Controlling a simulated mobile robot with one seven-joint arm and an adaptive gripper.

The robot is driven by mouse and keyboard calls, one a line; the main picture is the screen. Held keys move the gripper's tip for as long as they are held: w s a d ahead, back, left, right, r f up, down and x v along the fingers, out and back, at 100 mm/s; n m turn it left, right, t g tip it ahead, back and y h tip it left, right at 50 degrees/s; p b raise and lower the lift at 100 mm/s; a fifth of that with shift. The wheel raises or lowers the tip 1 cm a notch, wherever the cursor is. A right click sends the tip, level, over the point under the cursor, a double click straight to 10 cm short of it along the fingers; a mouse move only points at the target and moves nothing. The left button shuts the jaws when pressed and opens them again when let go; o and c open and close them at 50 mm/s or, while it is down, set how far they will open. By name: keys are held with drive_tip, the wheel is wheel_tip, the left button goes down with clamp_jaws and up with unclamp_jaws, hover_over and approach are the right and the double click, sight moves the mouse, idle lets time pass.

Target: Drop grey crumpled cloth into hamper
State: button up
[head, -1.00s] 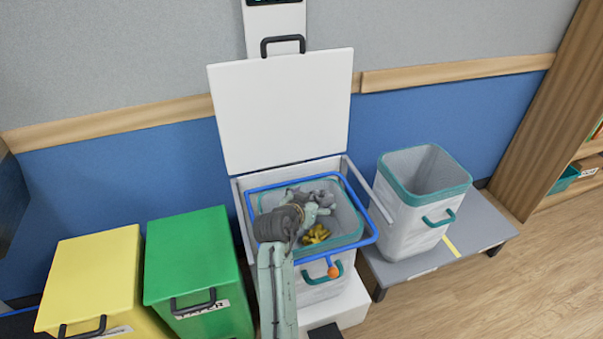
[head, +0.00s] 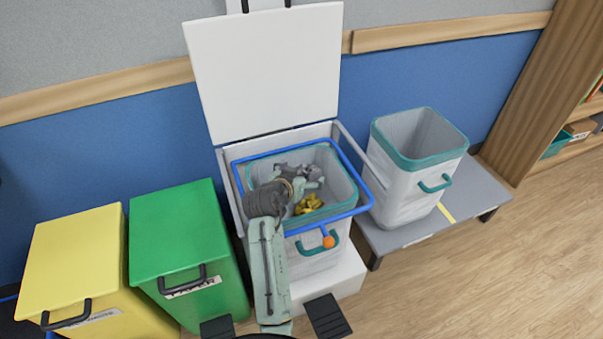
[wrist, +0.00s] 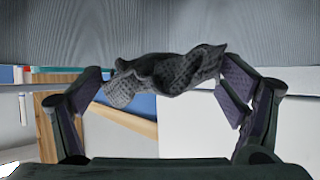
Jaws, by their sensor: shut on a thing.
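The grey crumpled cloth (wrist: 165,76) is between the two fingers of my gripper (wrist: 160,88) in the wrist view, reaching from one finger pad to the other. In the head view my gripper (head: 302,182) is over the opening of a white bin with a teal rim (head: 352,202), inside a white cabinet with its lid raised. The cloth is hard to tell from the grey gripper there. A yellow crumpled item (head: 308,204) shows inside that bin. Another white, teal-rimmed hamper (head: 405,195) stands upright to the right, and its visible inside looks empty.
A blue frame (head: 358,165) with an orange knob surrounds the bin opening. The raised white lid (head: 265,75) stands behind it. Closed green (head: 180,230) and yellow (head: 75,255) bins are at the left. A low grey bench (head: 460,205) carries the right hamper. Open floor lies front right.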

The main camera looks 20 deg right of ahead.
drive_tip(key=o, duration=0.6)
drive_tip(key=shift+c, duration=0.2)
drive_tip(key=v, duration=1.2)
